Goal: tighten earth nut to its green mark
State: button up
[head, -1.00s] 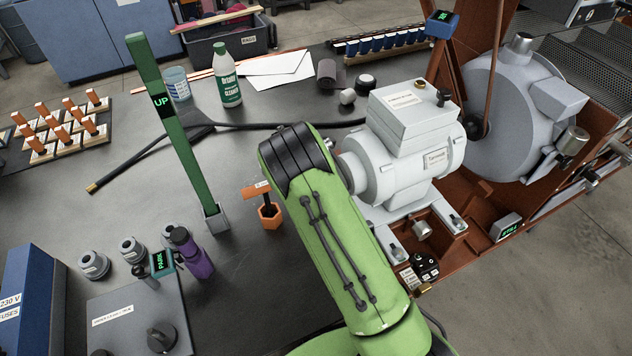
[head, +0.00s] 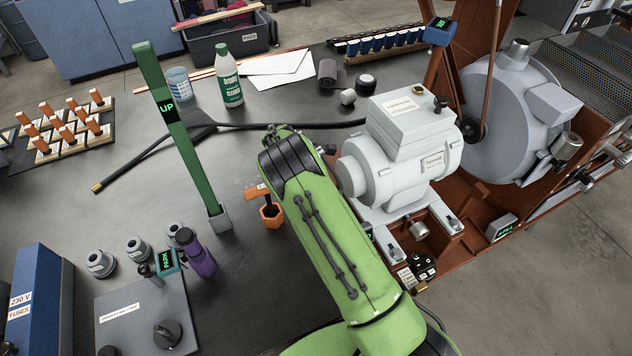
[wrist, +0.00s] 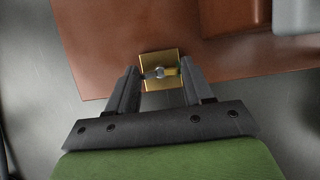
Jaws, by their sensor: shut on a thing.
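The plate is at the edge of a red-brown metal base (wrist: 100,60). My gripper (wrist: 158,74) reaches in from below, one finger on each side, shut on the nut. In the head view my green arm hides the gripper and nut.
A grey motor (head: 405,165) stands on the red-brown frame, beside my arm. The dark bench holds a green post (head: 180,135), an orange holder (head: 271,214) and a purple bottle (head: 199,257). Grey floor lies open at lower right.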

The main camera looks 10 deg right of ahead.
dwell(0.3)
jog(key=o, duration=1)
jog(key=shift+o, duration=0.2)
jog(key=p+v, duration=0.4)
jog(key=v, duration=1.2)
jog(key=shift+d+f, duration=0.1)
